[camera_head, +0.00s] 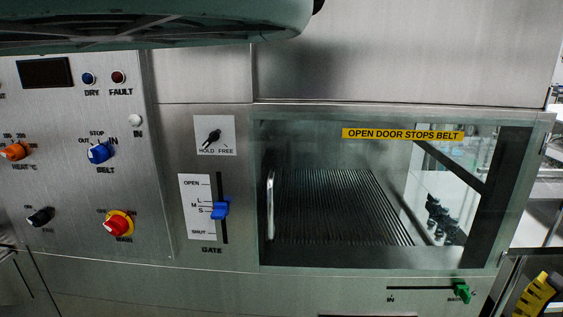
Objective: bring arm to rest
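A dark grey-green rounded body (150,25), likely a link of my arm, crosses the top left of the head view, close to the camera. My gripper is not seen in this view, so its fingers and anything in them are hidden. The steel front of the rotary washer (205,75) fills most of the picture. Its glass door (330,150) looks shut, with a ribbed belt (340,205) behind it and a yellow label reading OPEN DOOR STOPS BELT (403,134).
The left panel has a blue belt knob (98,153), a red main knob (118,224) and an orange heat knob (14,152). A blue gate slider (220,210) sits near S. A green slider (462,292) is below the door. A yellow-and-black object (537,297) is at bottom right.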

